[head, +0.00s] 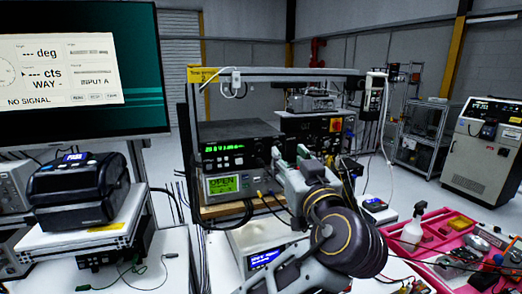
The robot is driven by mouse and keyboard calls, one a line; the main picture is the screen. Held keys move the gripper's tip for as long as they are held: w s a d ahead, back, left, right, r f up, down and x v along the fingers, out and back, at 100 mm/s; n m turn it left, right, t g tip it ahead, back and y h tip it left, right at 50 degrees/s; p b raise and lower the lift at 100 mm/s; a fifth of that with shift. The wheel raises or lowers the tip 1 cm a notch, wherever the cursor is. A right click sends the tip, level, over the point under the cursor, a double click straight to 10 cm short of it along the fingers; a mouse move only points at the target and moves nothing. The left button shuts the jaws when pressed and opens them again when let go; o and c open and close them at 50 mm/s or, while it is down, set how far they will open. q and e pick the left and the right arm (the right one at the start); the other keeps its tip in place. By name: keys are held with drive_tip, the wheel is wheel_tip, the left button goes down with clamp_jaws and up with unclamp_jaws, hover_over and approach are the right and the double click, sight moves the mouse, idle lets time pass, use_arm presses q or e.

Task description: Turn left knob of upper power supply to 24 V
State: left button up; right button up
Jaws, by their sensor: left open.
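A black instrument (238,132) with green digits on its front sits on the shelf rack. It looks like the upper power supply; its digits are too small to read surely. My left gripper (289,152) is at the right end of its front panel, fingers pointing at the rack, open with a gap between the fingertips. I cannot tell whether they touch a knob. The knobs are too small or hidden behind the gripper to make out. My left arm covers the area below right. My right gripper is not in view.
Below the black instrument is a unit with a green screen reading "OPEN" (223,184). A unit with a blue display (264,259) stands lower. A label printer (77,190) and monitor (80,75) are at left. A spray bottle (412,229) and pink tray (431,243) are at right.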

sight(260, 148)
use_arm(q)
drive_tip(key=a+f+n, duration=0.1)
drive_tip(key=a+f+n+g+y, duration=0.1)
drive_tip(key=n, duration=0.1)
drive_tip(key=shift+s+g, duration=0.2)
drive_tip(key=shift+g, duration=0.1)
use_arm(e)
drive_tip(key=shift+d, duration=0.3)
use_arm(q)
drive_tip(key=shift+w, duration=0.15)
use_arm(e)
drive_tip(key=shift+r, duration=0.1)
use_arm(q)
drive_tip(key=p+x, duration=0.4)
drive_tip(key=x, duration=0.8)
drive_tip(key=shift+w+a, duration=0.1)
drive_tip(key=shift+a, duration=0.1)
drive_tip(key=shift+w+a+p, duration=0.2)
drive_tip(key=shift+w+p, duration=0.15)
drive_tip(key=shift+w, duration=0.3)
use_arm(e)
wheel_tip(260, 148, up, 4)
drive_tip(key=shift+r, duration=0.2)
use_arm(q)
drive_tip(key=shift+c, duration=0.2)
